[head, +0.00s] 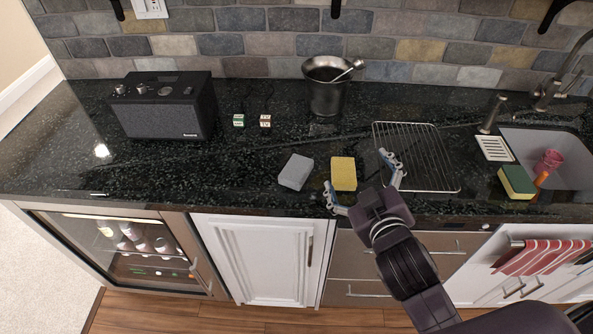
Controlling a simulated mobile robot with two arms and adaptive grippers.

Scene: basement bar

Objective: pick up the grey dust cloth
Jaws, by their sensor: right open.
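The grey dust cloth (296,172) lies on the black counter as a flat, folded-looking grey block, left of a yellow sponge (343,173). My right gripper (363,180) reaches in over the front edge of the counter. It is open and empty, with its fingers spread wide. One fingertip is just below the yellow sponge, the other near the left side of the wire rack. The grey cloth is to the left of both fingers and apart from them. My left gripper is not in view.
A wire rack (412,150) lies right of the sponge, with the sink (577,178) beyond it. A metal bucket (326,97) stands behind, near two small dice-like cubes (238,121). A black radio (168,108) is at the back left. The counter left of the cloth is clear.

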